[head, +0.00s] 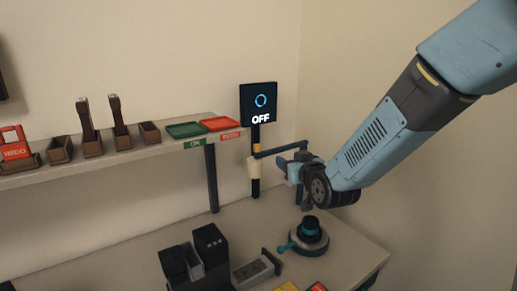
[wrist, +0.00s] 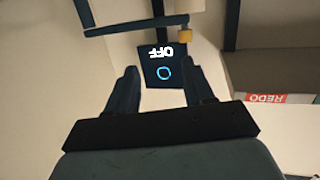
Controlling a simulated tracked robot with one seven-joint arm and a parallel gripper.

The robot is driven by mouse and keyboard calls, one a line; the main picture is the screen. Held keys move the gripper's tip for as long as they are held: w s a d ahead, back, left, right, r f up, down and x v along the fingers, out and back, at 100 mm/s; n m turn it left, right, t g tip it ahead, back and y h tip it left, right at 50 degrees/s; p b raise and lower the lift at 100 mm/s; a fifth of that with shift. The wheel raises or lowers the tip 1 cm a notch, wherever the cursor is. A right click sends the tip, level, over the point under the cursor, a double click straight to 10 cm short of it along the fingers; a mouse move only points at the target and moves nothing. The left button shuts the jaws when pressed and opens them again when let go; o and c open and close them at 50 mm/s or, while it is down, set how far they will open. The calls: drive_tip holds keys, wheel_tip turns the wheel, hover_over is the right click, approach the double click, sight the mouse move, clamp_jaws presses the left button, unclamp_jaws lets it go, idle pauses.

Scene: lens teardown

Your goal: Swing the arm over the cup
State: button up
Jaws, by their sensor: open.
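A dark swing arm (head: 278,150) reaches right from a black post; its far end is partly hidden by my gripper. In the wrist view the swing arm (wrist: 135,27) crosses the top, beyond my fingertips, with a short piece at its left end. The cup seems to be the round grey holder (head: 309,243) with a teal-ringed black part in it, on the bench below my gripper. My gripper (head: 284,165) is open beside the swing arm's outer end. In the wrist view nothing shows between its fingers (wrist: 162,72) except the background sign. I cannot tell whether it touches the swing arm.
A black sign (head: 259,103) reading OFF tops the post (head: 255,187), which carries a beige cylinder. A shelf (head: 130,155) at left holds brown bins and green and red trays. Black boxes (head: 205,250) and a grey tray (head: 256,271) stand left of the cup.

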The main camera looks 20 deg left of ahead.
drive_tip(key=y, duration=0.2)
approach(259, 148)
drive_tip(key=shift+t, duration=0.3)
drive_tip(key=x, duration=1.1)
drive_tip(key=shift+a+f, duration=0.2)
drive_tip(key=shift+f, duration=0.05)
clamp_jaws()
